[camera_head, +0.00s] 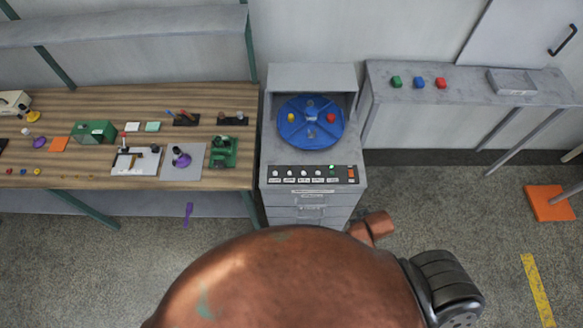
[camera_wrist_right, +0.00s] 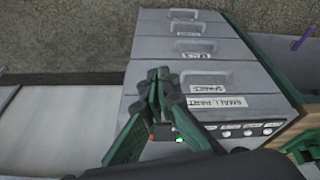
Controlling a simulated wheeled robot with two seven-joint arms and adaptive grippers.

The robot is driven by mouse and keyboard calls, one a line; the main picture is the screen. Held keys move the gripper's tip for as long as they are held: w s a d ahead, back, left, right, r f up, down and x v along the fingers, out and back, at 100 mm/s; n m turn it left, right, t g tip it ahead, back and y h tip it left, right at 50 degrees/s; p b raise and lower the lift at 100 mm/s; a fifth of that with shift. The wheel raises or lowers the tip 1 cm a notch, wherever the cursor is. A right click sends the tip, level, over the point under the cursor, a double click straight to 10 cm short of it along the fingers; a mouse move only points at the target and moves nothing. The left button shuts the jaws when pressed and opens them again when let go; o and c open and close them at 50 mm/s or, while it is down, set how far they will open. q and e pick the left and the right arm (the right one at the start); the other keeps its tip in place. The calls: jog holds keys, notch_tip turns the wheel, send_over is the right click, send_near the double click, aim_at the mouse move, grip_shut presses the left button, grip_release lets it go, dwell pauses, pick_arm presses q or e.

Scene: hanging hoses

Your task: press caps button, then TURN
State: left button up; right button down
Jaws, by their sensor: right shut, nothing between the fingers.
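A grey cabinet carries a dark control panel (camera_head: 342,181) with a row of labelled white buttons (camera_head: 303,173), a small green light (camera_head: 332,166) and an orange switch (camera_head: 351,173). The button labels are too small to read, so I cannot tell which is caps. A blue turntable (camera_head: 297,138) above the panel holds a yellow piece and a red piece. In the right wrist view, my right gripper (camera_wrist_right: 158,82) is shut and empty, in front of the panel and drawers. It hides part of the panel; some white buttons (camera_wrist_right: 247,132) show to its right. My left gripper is in neither view.
A wooden workbench (camera_head: 70,100) with several tools and parts stands left of the cabinet. A grey table (camera_head: 460,90) at right holds green, blue and red blocks and a tray. Labelled drawers (camera_wrist_right: 185,52) sit below the panel. The head view's lower middle is blocked.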

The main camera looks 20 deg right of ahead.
jog(key=w+a+r+m+t+y+p, duration=0.1)
jog(key=w+a+r+t+p, duration=0.1)
jog(key=w+a+r, duration=0.55)
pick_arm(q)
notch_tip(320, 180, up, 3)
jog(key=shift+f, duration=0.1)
pick_arm(e)
jog(key=w+a+m+t+y, duration=0.1)
jog(key=w+a, duration=0.3)
jog(key=w, duration=0.7)
jog(key=w+a+m+t+y, duration=0.1)
jog(key=w+a+m, duration=0.2)
jog(key=w, duration=0.8)
jog(key=shift+a+r+t+y, duration=0.3)
jog(key=shift+a+t+y, duration=0.1)
jog(key=shift+a, duration=0.75)
pick_arm(q)
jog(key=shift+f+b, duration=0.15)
jog(key=shift+b, duration=0.15)
pick_arm(e)
jog(key=shift+f, duration=0.1)
jog(key=b, duration=0.8)
send_over(291, 174)
notch_tip(291, 174, down, 7)
jog(key=shift+r, duration=0.2)
jog(key=shift+a+f, duration=0.1)
jog(key=shift+f, duration=0.85)
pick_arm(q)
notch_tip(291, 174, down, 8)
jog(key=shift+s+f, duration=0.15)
